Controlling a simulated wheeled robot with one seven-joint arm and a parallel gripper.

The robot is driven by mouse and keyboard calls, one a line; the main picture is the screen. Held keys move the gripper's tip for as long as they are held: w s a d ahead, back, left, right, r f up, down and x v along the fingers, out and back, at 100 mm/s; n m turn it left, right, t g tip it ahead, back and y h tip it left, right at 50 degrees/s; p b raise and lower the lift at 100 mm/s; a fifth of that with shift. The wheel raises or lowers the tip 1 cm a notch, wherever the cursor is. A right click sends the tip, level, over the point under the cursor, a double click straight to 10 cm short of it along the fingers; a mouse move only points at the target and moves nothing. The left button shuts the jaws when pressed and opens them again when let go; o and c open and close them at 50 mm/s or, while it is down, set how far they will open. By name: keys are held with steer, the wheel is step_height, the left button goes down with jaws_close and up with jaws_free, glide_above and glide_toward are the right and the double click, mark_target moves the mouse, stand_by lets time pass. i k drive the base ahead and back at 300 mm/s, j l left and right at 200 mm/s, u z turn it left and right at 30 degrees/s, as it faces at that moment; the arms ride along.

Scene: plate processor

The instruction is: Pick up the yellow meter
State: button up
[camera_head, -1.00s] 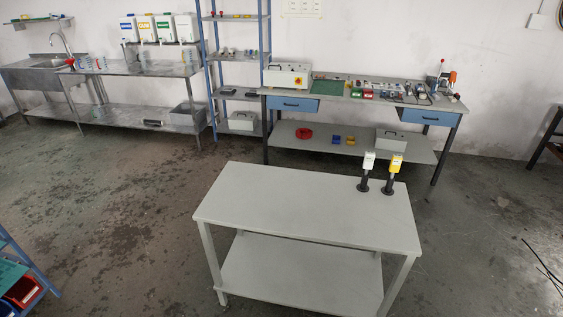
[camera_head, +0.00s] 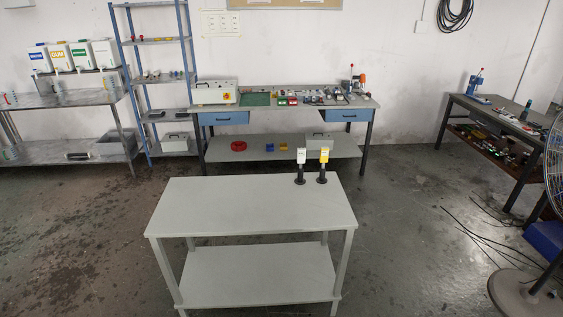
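The yellow meter (camera_head: 324,156) stands upright on a black stand at the far right corner of the grey table (camera_head: 240,210). A white meter (camera_head: 301,157) on a similar black stand is just to its left, with a small gap between them. My gripper and arm do not show in the head view.
A workbench (camera_head: 280,108) with blue drawers stands behind the table, and a blue shelf rack (camera_head: 132,80) is at the left. Another bench (camera_head: 495,125) and a fan (camera_head: 525,290) are at the right. Cables (camera_head: 478,222) lie on the floor there. Floor around the table is mostly clear.

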mark_target(324, 152)
steer(key=z, duration=3.95)
steer(key=u, duration=4)
steer(key=i+u, duration=0.25)
steer(key=i, duration=0.15)
